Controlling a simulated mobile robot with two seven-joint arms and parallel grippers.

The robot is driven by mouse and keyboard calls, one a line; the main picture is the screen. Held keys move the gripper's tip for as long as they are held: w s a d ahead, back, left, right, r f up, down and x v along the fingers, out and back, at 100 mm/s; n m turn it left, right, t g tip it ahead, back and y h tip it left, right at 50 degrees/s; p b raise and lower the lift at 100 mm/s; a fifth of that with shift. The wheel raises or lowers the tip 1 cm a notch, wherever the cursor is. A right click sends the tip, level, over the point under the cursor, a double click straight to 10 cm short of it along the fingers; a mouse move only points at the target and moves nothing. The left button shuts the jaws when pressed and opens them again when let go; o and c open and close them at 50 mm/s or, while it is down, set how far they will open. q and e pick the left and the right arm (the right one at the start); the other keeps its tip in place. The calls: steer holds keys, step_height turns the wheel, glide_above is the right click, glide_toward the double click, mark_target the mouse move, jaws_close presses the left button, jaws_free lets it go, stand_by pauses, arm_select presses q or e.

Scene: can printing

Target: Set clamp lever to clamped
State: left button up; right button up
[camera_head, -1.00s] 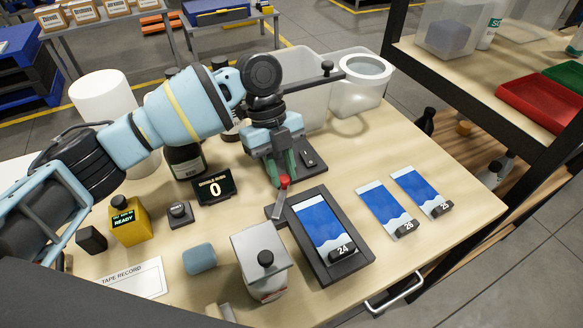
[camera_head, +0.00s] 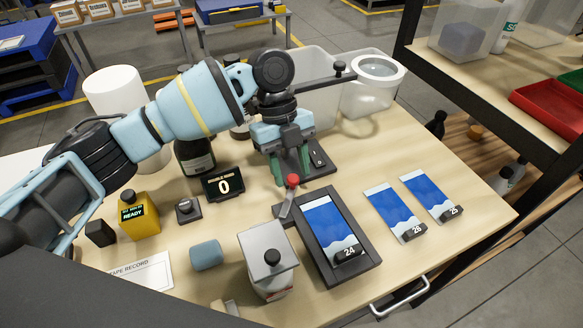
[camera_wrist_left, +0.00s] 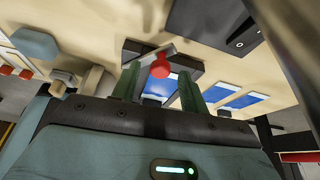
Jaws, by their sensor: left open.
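The clamp lever is a short grey bar with a red knob (camera_head: 293,180), at the upper left corner of the dark print frame (camera_head: 367,262). A blue and white sheet (camera_head: 325,222) with a block marked 24 lies in that frame. My left gripper (camera_head: 291,169) is open just behind and above the knob, its green fingers pointing down. In the left wrist view the red knob (camera_wrist_left: 160,69) shows between the two fingers, and I cannot tell whether either finger touches it. My right gripper is out of view.
A grey box with a black knob (camera_head: 266,257) stands left of the frame. Sheets marked 26 (camera_head: 392,206) and 25 (camera_head: 427,190) lie to the right.

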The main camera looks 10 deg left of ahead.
arm_select(q)
steer(key=v, duration=0.7)
steer(key=shift+r, duration=0.2)
